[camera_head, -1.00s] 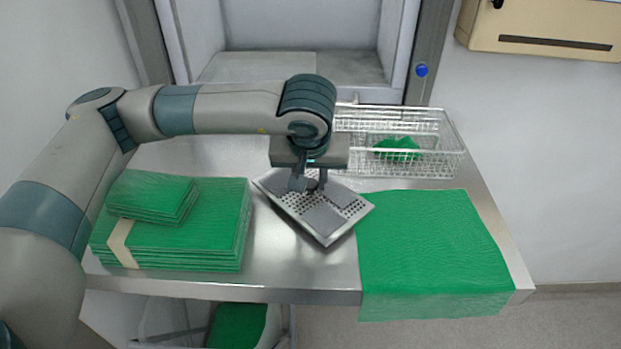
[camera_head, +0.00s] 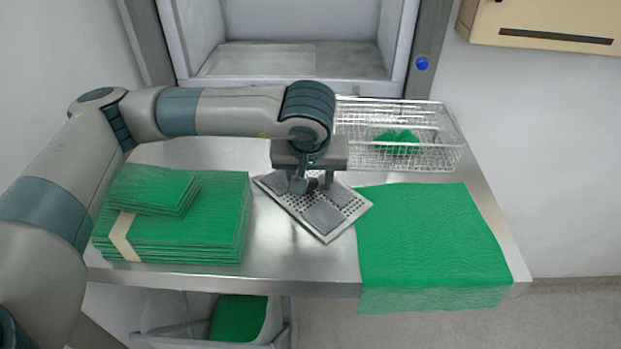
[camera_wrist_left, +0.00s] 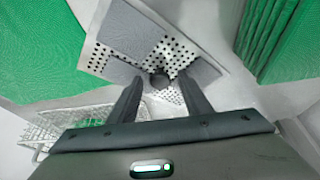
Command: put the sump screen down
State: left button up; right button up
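The sump screen (camera_head: 323,213) is a flat, square perforated metal plate with grey solid patches. It appears to lie flat on the steel table, turned cornerwise, between the green stack and the green cloth. It also shows in the left wrist view (camera_wrist_left: 127,32). A dark round knob (camera_wrist_left: 158,81) stands at its middle. My left gripper (camera_head: 312,187) points down over the screen. In the wrist view its fingers (camera_wrist_left: 160,80) stand on either side of the knob, with gaps showing, so it looks open. My right gripper is not in view.
A folded green stack (camera_head: 185,240) with a paper band lies left on the steel table (camera_head: 290,270). A green cloth (camera_head: 430,245) hangs over the front edge at right. A wire basket (camera_head: 445,155) with a green item (camera_head: 398,140) stands behind. An open washer chamber (camera_head: 300,60) is at the back.

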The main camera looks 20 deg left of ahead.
pick_arm(q)
jog(key=shift+r, duration=0.1)
jog(key=shift+r+p, duration=0.2)
jog(key=shift+p, duration=0.2)
jog(key=b+v, duration=0.6)
jog(key=v, duration=0.5)
jog(key=shift+s+r, duration=0.25)
jog(key=shift+r, duration=0.1)
jog(key=shift+o, duration=0.2)
